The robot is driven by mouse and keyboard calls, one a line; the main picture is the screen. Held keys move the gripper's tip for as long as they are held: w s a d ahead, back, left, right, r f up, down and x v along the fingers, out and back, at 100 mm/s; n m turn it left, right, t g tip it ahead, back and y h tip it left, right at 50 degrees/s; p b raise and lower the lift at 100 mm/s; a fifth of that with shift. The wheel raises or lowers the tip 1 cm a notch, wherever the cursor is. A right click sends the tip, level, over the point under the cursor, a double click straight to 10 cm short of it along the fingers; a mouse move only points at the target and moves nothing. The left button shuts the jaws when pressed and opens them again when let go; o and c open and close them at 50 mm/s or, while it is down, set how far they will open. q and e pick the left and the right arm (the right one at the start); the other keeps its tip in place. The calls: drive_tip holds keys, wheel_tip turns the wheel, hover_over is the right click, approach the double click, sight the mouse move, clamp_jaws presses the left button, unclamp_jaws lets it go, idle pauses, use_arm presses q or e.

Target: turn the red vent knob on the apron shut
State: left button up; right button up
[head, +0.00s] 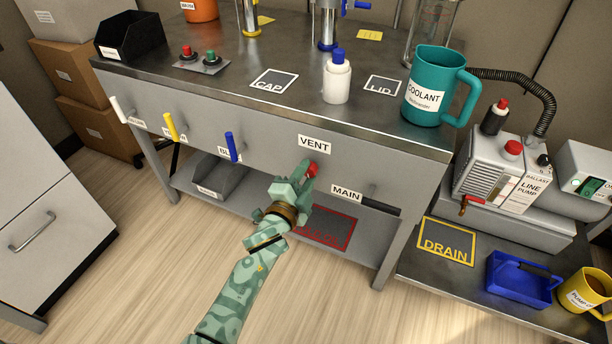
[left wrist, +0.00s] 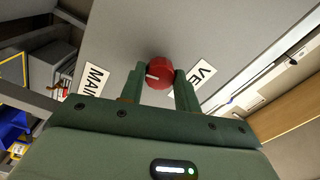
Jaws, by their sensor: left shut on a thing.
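The red vent knob (head: 312,169) is on the grey apron (head: 262,140) of the bench, just below the VENT label (head: 314,144). My left gripper (head: 303,176) reaches up to it from below in the head view and is shut on it. In the left wrist view the knob (left wrist: 158,72) sits between the two green fingers of my left gripper (left wrist: 159,84). A white mark on the knob's face points to the left there. The VENT label is partly hidden behind a finger in that view. My right gripper is not in view.
A black MAIN handle (head: 380,207) is to the right on the apron. Blue (head: 231,147), yellow (head: 171,126) and white (head: 118,108) handles stick out to the left. A teal coolant mug (head: 432,88) and a white bottle (head: 337,82) stand near the bench's front edge.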

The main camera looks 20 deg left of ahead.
use_arm(q)
drive_tip(key=shift+f+m, duration=0.2)
drive_tip(key=shift+m, duration=1.2)
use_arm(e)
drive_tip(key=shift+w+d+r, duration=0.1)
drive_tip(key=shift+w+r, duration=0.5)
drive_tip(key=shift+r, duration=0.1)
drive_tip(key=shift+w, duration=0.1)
use_arm(q)
drive_tip(key=o, duration=1)
drive_tip(key=shift+r, duration=0.1)
drive_tip(key=shift+s, duration=0.1)
